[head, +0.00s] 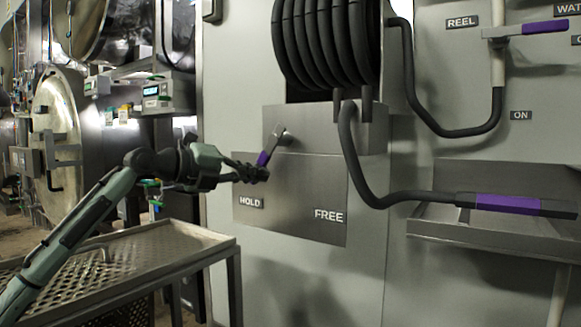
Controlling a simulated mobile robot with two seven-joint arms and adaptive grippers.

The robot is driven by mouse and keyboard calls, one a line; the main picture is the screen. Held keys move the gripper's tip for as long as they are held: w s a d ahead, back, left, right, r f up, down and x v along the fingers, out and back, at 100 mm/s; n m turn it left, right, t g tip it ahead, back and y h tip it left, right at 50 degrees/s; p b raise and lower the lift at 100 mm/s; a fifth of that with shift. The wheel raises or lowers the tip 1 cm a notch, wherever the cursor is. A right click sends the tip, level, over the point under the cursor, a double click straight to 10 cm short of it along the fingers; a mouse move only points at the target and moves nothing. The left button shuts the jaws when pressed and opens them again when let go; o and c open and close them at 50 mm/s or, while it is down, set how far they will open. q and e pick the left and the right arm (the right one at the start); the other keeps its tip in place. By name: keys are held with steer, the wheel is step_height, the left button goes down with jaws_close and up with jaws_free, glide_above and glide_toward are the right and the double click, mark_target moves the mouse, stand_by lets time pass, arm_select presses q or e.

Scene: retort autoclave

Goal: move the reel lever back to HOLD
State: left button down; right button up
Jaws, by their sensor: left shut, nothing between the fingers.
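The reel lever (271,147) is a short metal arm with a purple end, on the steel box below the hose reel. It hangs from its pivot tilted down and to the left, toward the HOLD label (250,202). The FREE label (328,215) is to the right on the same plate. My left gripper (264,175) is shut and empty. Its fingertips are just below the lever's purple end; I cannot tell whether they touch it. My right gripper is not in view.
A black hose (330,40) is coiled on the reel above, and its loop hangs right of the plate to a purple-gripped nozzle (510,204) on a steel shelf (480,233). A perforated metal table (130,255) stands at lower left, below my left arm. A purple-handled valve (545,27) is at upper right.

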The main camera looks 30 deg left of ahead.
arm_select(q)
steer(key=shift+a+r, duration=0.15)
steer(key=shift+a, duration=0.05)
steer(key=v, duration=0.7)
steer(key=shift+s, duration=0.25)
steer(key=shift+d, duration=0.15)
